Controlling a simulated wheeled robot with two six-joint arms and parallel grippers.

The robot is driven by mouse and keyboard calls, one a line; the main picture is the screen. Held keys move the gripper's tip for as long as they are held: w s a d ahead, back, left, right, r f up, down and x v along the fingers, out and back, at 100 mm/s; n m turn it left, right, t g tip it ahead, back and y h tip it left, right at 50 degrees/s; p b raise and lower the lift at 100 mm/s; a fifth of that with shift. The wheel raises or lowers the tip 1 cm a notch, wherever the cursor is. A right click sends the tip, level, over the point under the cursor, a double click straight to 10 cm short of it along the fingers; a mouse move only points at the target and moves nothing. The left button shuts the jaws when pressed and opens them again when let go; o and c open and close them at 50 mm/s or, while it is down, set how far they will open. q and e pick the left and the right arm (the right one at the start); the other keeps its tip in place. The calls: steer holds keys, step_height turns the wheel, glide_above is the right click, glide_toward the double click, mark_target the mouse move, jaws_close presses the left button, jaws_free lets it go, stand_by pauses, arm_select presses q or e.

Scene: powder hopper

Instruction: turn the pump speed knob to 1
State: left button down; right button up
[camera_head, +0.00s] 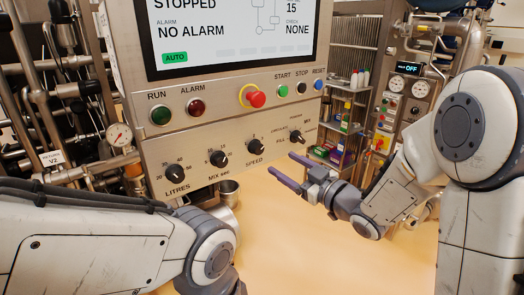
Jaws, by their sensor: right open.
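A control panel (190,133) carries a row of black knobs along its lower part. The knob over the word SPEED (255,147) is the third from the left. Its scale figures are small, and I cannot tell exactly where its pointer stands. My right gripper (285,166) is open and empty, below and to the right of the speed knob and apart from it. Its two dark purple fingers point left toward the panel's lower edge. My left arm comes in at the bottom left, but its gripper is out of the picture.
Other knobs are LITRES (173,172), MIX sec (218,158) and a mode knob (297,137). Above them sit a red stop button (256,98) and a screen (230,30) reading STOPPED. A metal cup (229,192) hangs under the panel. Shelves (345,115) stand behind right.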

mark_target(260, 150)
steer(key=p+x, duration=0.3)
steer(key=x, duration=0.5)
steer(key=shift+w+a+r, duration=0.1)
steer(key=shift+w+a, duration=0.1)
steer(key=shift+a, duration=0.1)
steer(key=shift+w+a+p, duration=0.4)
steer(key=shift+w, duration=0.1)
jaws_close()
